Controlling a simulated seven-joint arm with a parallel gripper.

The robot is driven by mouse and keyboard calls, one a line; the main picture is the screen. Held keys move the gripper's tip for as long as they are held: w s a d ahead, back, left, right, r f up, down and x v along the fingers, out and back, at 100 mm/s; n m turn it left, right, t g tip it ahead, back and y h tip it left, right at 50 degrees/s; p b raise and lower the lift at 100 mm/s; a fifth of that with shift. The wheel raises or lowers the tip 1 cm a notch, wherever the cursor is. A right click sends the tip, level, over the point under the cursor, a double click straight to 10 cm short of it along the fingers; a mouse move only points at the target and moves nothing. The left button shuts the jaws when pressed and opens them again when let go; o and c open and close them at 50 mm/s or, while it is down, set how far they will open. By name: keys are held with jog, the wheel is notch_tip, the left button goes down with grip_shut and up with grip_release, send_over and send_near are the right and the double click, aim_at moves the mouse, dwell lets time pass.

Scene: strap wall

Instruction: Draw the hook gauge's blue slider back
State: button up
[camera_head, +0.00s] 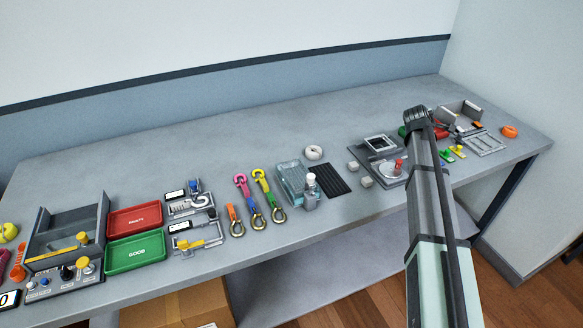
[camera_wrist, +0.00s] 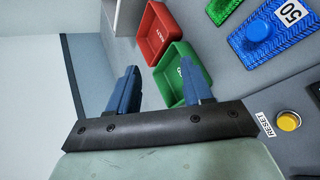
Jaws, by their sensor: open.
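The hook gauge (camera_head: 197,208) lies left of the table's middle in the head view, right of the red tray. Its blue slider (camera_head: 194,185) shows at the back of it, small, beside a pale hook shape; its exact setting is too small to tell. A similar gauge with a yellow slider (camera_head: 190,243) lies in front of it. My gripper (camera_wrist: 160,66) is open in the wrist view, with its two blue fingers apart and nothing seen between them in grip. The gauge does not show in the wrist view. My gripper's fingers cannot be made out in the head view.
The red tray (camera_head: 135,217) and green tray (camera_head: 136,253) stand left of the gauges. Several hooked straps (camera_head: 255,205) lie to their right. The wrist view shows a red tray (camera_wrist: 163,20), a green tray (camera_wrist: 172,87) and a yellow button (camera_wrist: 289,121). The table's back strip is clear.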

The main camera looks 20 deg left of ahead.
jog(key=s+a+r+n+g+y, duration=0.1)
jog(key=s+a, duration=0.3)
jog(key=a, duration=0.8)
jog(key=s+a+r+g+y, duration=0.1)
jog(key=s+a, duration=0.3)
jog(key=a, duration=0.8)
jog(key=n+g+y, duration=0.3)
jog(key=n+g, duration=0.3)
jog(key=g, duration=0.1)
send_near(192, 183)
jog(key=f, duration=0.5)
jog(key=w+f, duration=0.1)
jog(key=f, duration=0.2)
jog(key=shift+w+a+f, duration=0.15)
jog(key=shift+a+f, duration=0.1)
jog(key=shift+a, duration=0.05)
grip_shut()
